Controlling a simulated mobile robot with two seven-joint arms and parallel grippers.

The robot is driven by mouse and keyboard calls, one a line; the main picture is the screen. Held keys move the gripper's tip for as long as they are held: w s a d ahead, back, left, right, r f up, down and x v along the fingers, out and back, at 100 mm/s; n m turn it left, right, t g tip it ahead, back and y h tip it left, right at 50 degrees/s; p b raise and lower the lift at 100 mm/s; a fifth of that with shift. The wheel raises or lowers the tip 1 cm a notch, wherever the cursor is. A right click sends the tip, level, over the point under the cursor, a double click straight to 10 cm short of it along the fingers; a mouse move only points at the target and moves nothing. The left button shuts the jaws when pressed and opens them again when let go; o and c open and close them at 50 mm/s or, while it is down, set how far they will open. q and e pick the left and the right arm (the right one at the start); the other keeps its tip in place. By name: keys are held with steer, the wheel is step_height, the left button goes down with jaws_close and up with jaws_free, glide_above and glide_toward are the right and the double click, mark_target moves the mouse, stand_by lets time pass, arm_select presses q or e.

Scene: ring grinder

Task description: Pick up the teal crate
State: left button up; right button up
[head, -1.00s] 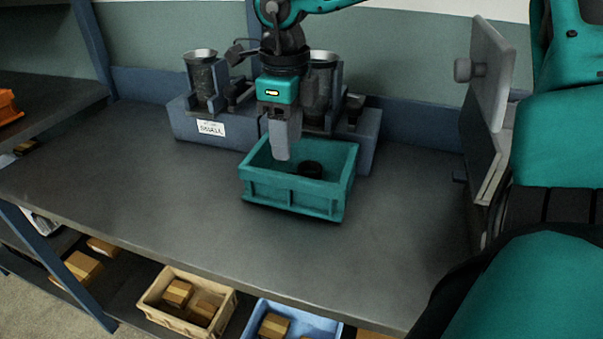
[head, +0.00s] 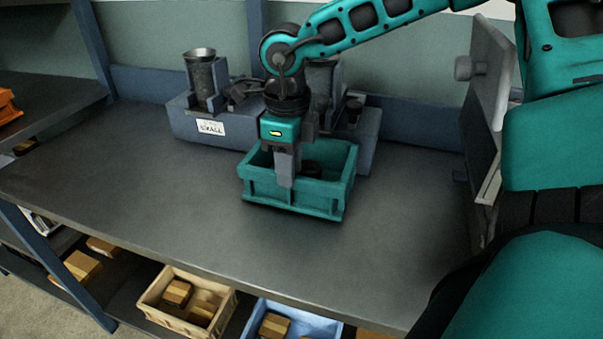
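The teal crate (head: 325,198) stands upright on the grey workbench (head: 130,190), in front of the grinder machine. A dark round ring-like part (head: 312,167) lies inside it. My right gripper (head: 285,182) points down at the crate, with its fingers overlapping the crate's near wall in the picture. Only one broad finger face shows, so I cannot tell whether the fingers are apart, or whether they touch the wall. My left gripper is not in view.
The grinder machine (head: 190,125) with metal cups stands behind the crate. A grey upright panel (head: 490,75) stands at the right. A beige bin (head: 160,292) and a blue bin (head: 262,312) with boxes sit on the shelf below. The bench left of the crate is clear.

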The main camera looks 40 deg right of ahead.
jaws_close()
stand_by(1.0)
